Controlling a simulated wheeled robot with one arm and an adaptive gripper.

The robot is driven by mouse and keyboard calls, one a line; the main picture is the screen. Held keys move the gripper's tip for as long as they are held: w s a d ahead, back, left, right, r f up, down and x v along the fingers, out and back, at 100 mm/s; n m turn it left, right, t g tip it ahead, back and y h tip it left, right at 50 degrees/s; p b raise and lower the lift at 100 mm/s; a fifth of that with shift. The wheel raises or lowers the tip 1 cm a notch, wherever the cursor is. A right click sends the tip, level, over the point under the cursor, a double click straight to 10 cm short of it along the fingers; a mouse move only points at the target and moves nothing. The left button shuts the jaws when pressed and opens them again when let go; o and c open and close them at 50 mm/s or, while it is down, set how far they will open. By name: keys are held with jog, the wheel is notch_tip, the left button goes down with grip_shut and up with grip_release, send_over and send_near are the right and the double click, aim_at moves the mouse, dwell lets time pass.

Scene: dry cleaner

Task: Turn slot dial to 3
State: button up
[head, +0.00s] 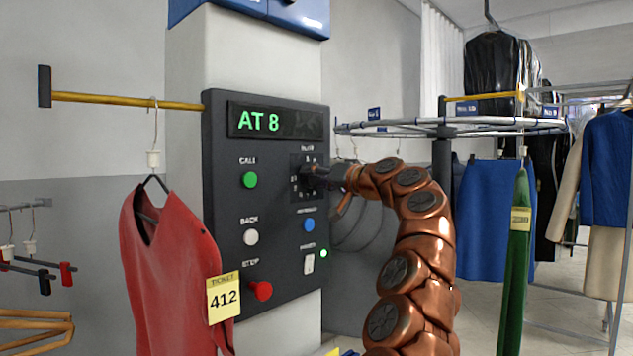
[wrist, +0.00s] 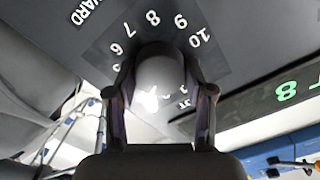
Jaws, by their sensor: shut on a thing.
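The slot dial's black plate (head: 300,163) sits at the upper right of the dark control panel (head: 233,190). My gripper (head: 316,177) reaches it from the right and hides most of the dial in the head view. In the wrist view the dial's grey round knob (wrist: 158,72) stands between the two fingers of my gripper (wrist: 161,92), which is shut on it. Printed numbers 6 to 10 show around the knob; others are partly hidden. A bright pale patch shows on the knob, and I cannot tell which number it points to. The panel's display (head: 275,122) reads "AT 8".
Green (head: 250,180), white (head: 251,237), red (head: 261,290) and blue (head: 309,225) buttons and a switch (head: 309,263) share the panel. A red garment (head: 170,265) with ticket 412 hangs at left. A rail conveyor (head: 400,129) with clothes stands at right.

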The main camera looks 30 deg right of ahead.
jog(key=shift+n, duration=0.5)
jog(key=o, duration=1.2)
jog(key=shift+c, duration=0.2)
jog(key=shift+s, duration=0.1)
jog(key=shift+r+v, duration=0.2)
jog(key=shift+v, duration=1.6)
send_near(315, 176)
jog(key=shift+v, duration=1.15)
